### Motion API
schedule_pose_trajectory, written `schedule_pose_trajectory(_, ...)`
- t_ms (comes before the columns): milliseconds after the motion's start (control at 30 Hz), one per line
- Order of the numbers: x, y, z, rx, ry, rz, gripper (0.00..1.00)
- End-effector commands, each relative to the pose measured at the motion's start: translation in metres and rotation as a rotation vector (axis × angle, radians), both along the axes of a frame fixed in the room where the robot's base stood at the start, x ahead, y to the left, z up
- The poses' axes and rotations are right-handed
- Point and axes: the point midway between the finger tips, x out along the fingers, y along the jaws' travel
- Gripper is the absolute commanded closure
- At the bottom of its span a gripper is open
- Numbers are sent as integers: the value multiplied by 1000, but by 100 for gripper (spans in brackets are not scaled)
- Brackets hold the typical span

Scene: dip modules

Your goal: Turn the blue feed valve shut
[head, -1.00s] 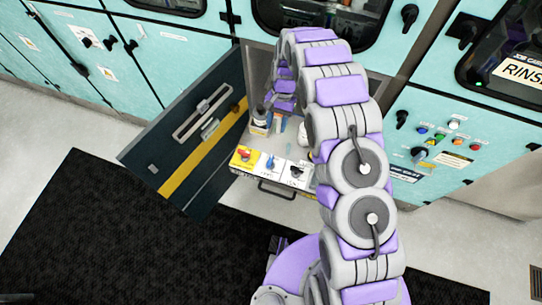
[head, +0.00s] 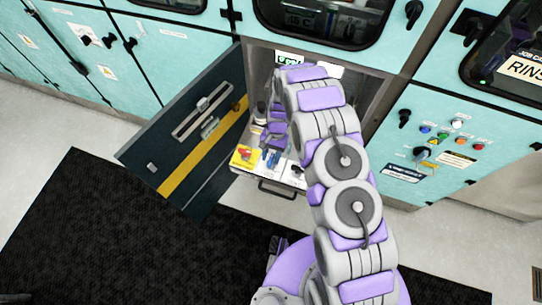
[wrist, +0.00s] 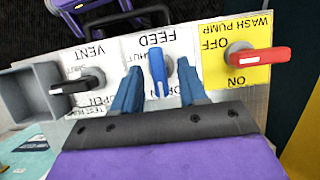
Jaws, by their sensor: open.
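The blue feed valve (wrist: 157,70) shows in the wrist view, in the middle of the white panel under the upside-down FEED label. Its handle runs up and down the picture, its lower end by the partly hidden OPEN mark. My gripper (wrist: 158,67) is open, one blue finger on each side of the handle, with gaps visible on both sides. Contact cannot be made out. In the head view my gripper (head: 271,158) is over the panel in the open cabinet, and the valve is hard to tell from the fingers.
The red wash pump handle (wrist: 262,56) on its yellow plate is right of the feed valve in the wrist view. The black vent handle (wrist: 78,83) is left of it, beside a grey box (wrist: 22,95). The open dark cabinet door (head: 185,135) stands left in the head view.

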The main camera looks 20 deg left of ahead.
Motion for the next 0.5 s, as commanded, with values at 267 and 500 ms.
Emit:
schedule_pose_trajectory(267,-1,0,-2,0,0,0,57)
schedule_pose_trajectory(500,-1,0,-2,0,1,0,76)
